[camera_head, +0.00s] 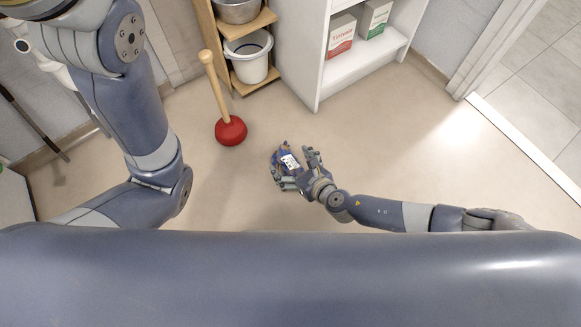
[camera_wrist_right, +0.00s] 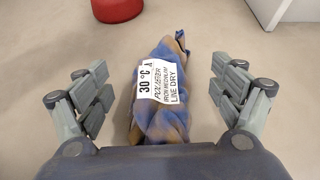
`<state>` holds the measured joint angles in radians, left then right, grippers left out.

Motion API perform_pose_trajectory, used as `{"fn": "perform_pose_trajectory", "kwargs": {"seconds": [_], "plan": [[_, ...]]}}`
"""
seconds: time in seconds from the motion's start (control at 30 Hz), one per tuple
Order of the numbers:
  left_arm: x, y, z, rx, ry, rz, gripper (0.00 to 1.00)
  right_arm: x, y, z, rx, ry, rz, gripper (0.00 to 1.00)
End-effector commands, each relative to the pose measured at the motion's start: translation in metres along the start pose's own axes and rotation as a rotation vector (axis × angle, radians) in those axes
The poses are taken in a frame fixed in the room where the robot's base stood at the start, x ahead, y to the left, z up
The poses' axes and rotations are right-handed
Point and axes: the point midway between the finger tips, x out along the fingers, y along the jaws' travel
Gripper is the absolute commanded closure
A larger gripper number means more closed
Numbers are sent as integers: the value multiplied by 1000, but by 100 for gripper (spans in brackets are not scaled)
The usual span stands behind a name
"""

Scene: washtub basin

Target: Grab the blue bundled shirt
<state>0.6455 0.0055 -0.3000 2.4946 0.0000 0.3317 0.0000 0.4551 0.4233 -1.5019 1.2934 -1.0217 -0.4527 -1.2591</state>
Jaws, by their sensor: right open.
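The blue bundled shirt (camera_wrist_right: 168,122) has tan patches and a white care label reading 30 °C, polyester, line dry. In the right wrist view it lies between the spread fingers of my right gripper (camera_wrist_right: 162,100), with a gap on each side. In the head view the shirt (camera_head: 288,160) is low near the floor, partly covered by my right gripper (camera_head: 292,170). My right gripper is open around it, and the near end of the shirt is hidden by the palm. My left arm comes in at the left, but its gripper is not in view.
A red plunger (camera_head: 231,131) with a wooden handle stands on the floor left of the shirt. A wooden rack (camera_head: 236,88) with a white bucket (camera_head: 248,58) and a white shelf (camera_head: 318,60) with boxes stand behind. The floor to the right is clear.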

Motion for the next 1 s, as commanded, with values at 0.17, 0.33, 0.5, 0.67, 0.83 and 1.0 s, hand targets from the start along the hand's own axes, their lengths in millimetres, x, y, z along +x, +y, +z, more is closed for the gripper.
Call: {"fn": "perform_pose_trajectory", "kwargs": {"seconds": [0.17,0.33,0.5,0.67,0.83,1.0], "plan": [[2,2,-6,2,15,6,60,8,0,0,-1,0,0,13],[3,2,-5,2,14,6,60,8,0,0,0,0,1,13],[3,2,-5,2,14,6,60,8,0,0,0,0,1,47],[3,2,-5,2,14,6,60,8,0,0,0,1,0,66],[3,2,-5,2,14,6,60,8,0,0,0,0,0,66],[5,1,-5,1,16,6,60,6,0,2,0,1,0,66]]}}
